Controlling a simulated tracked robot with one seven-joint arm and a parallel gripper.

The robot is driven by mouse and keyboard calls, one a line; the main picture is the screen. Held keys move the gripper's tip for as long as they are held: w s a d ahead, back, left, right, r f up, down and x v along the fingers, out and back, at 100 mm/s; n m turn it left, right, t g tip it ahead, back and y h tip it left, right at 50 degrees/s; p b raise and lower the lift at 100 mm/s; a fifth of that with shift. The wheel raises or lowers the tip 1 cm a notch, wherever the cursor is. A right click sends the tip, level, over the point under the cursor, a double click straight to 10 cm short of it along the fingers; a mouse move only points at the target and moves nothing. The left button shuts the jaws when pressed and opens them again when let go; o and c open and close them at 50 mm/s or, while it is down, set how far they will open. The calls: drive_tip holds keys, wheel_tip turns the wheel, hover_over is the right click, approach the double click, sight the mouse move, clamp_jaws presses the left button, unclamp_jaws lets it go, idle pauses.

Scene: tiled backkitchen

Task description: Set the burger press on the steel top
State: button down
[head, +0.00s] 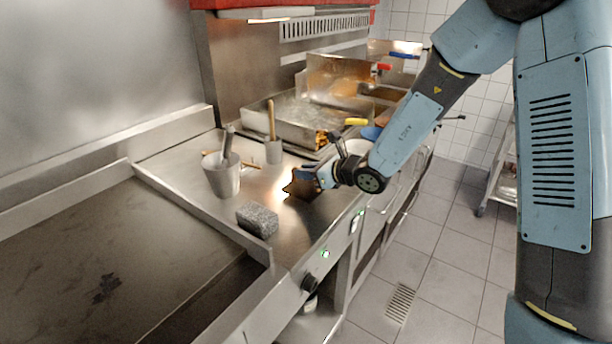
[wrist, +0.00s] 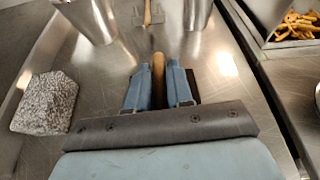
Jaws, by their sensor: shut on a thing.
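My gripper (head: 322,177) is low over the steel top (head: 180,150), near its right edge. In the wrist view my gripper (wrist: 159,88) is shut on a wooden handle, which appears to belong to the burger press (wrist: 193,86). A dark edge of its plate shows beside the right finger; the fingers hide most of it. In the head view the burger press (head: 298,186) is a small dark brown shape at my fingertips. I cannot tell whether its plate touches the steel top or hangs just above it.
A grey speckled block (head: 257,219) lies left of my gripper, apart from it. A metal pot with a utensil (head: 221,178) and a smaller one (head: 273,152) stand behind. A flat tool (wrist: 148,17) lies between them. The fryer (head: 310,115) is beyond; a griddle (head: 100,270) is at left.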

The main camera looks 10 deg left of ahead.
drive_tip(key=shift+f, duration=0.6)
drive_tip(key=shift+f, duration=0.1)
drive_tip(key=c, duration=1)
unclamp_jaws()
